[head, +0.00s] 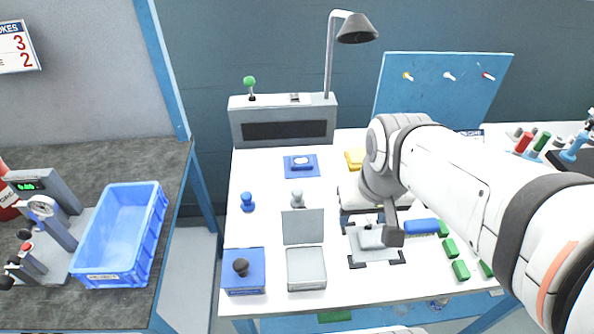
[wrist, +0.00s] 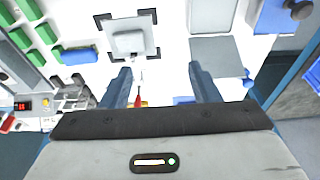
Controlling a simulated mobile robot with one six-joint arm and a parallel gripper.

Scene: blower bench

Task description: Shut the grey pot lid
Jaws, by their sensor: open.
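The grey pot (head: 306,270) stands at the front of the white bench, and it shows at the top of the wrist view (wrist: 212,14). Its flat grey lid (head: 303,227) is raised at the pot's back edge, standing open. The lid also shows as a grey panel in the wrist view (wrist: 214,50). My gripper (head: 385,234) is to the right of the pot, above the bench near a grey plate. Its two fingers are spread apart in the wrist view (wrist: 160,82), with nothing clearly held between them. My arm hides part of the bench's right side.
A blue box (head: 243,283) with a dark knob stands left of the pot. A grey square plate (head: 380,254) lies between corner marks. Blue (head: 247,202) and grey (head: 297,199) knobs stand behind the lid. Several green blocks (head: 461,270) lie at the right.

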